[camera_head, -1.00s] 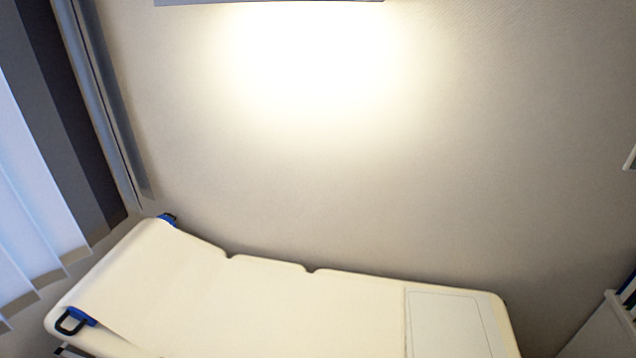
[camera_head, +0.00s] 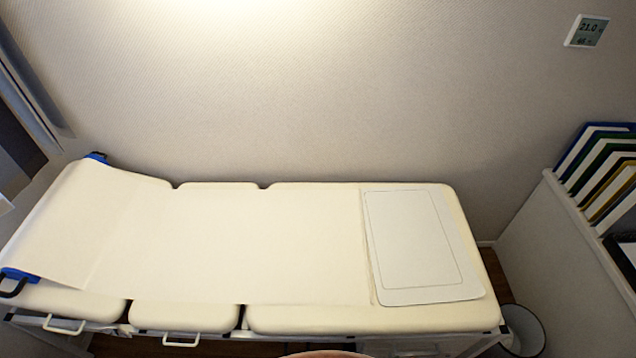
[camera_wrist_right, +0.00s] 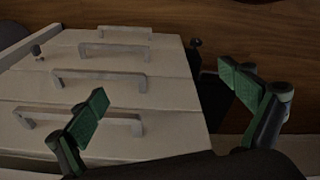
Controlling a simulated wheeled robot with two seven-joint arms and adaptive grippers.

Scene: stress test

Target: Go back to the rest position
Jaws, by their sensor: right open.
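My right gripper (camera_wrist_right: 165,105) shows in the right wrist view. Its two green-padded fingers are spread wide apart with nothing between them. Beyond the fingers is a white drawer cabinet (camera_wrist_right: 170,85) with several grey bar handles; the left finger overlaps the lowest handle in the picture. I cannot tell the distance between the finger and the cabinet. Neither gripper shows in the head view, and my left gripper is in no view.
A cream examination couch (camera_head: 340,318) stands along the wall, with a white pad (camera_head: 415,240) on its right part. A bin (camera_head: 528,330) stands at the couch's right end. Coloured folders (camera_head: 600,165) stand at the right. A wall display (camera_head: 587,31) hangs at upper right.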

